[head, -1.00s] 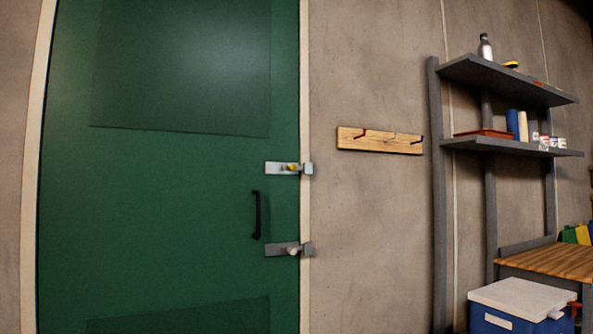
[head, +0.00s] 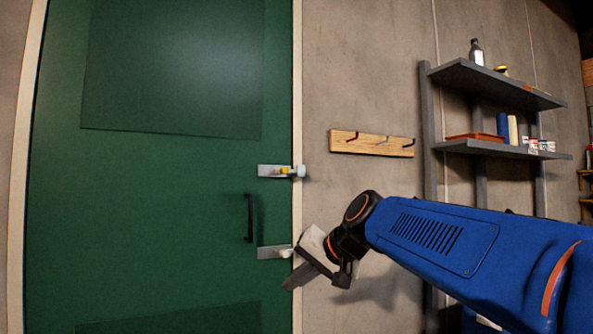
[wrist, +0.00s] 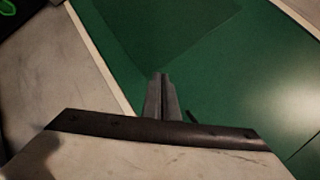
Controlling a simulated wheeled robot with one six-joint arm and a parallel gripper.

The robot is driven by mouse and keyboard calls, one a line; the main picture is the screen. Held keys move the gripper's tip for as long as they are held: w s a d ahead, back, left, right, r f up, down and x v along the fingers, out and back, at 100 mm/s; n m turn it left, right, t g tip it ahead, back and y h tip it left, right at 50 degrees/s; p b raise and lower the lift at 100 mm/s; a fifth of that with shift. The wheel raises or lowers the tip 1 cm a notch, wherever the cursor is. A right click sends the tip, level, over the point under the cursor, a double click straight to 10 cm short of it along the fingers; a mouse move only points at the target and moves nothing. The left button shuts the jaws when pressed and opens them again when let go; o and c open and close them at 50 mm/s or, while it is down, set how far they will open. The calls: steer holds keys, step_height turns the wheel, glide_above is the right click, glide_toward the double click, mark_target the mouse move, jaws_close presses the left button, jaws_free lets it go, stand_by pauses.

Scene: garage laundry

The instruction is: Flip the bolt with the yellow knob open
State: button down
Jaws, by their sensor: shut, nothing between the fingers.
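The bolt with the yellow knob (head: 285,170) is the upper of two bolts at the right edge of the green door (head: 150,200). It has a pale plate and meets a grey catch at the door frame. The lower bolt (head: 272,252) has a pale knob and is partly beside my wrist. My gripper (head: 288,284) is shut and empty, pointing left and down. In the head view it appears just below the lower bolt and well below the yellow knob. In the wrist view its closed fingers (wrist: 162,95) point toward the green door; no yellow knob shows there.
A black door handle (head: 249,218) stands upright left of the bolts. A wooden hook rail (head: 372,143) is on the wall to the right. Grey shelves (head: 505,150) with bottles and small items stand farther right. The wall around the yellow-knobbed bolt is clear.

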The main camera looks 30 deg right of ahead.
steer(key=w+d+r+m+t, duration=0.1)
steer(key=w+d+r+t, duration=0.2)
steer(key=r, duration=0.4)
steer(key=w+d+r+m, duration=0.2)
steer(key=w+d+r, duration=0.1)
steer(key=w+r, duration=0.25)
steer(key=m+t, duration=0.3)
steer(key=t, duration=0.1)
glide_toward(284, 168)
steer(key=shift+y, duration=0.4)
steer(key=d, duration=0.2)
steer(key=s+d, duration=0.1)
steer(key=d, duration=0.1)
steer(key=shift+d+r, duration=0.15)
steer(key=x, duration=1)
steer(key=shift+a, duration=1.7)
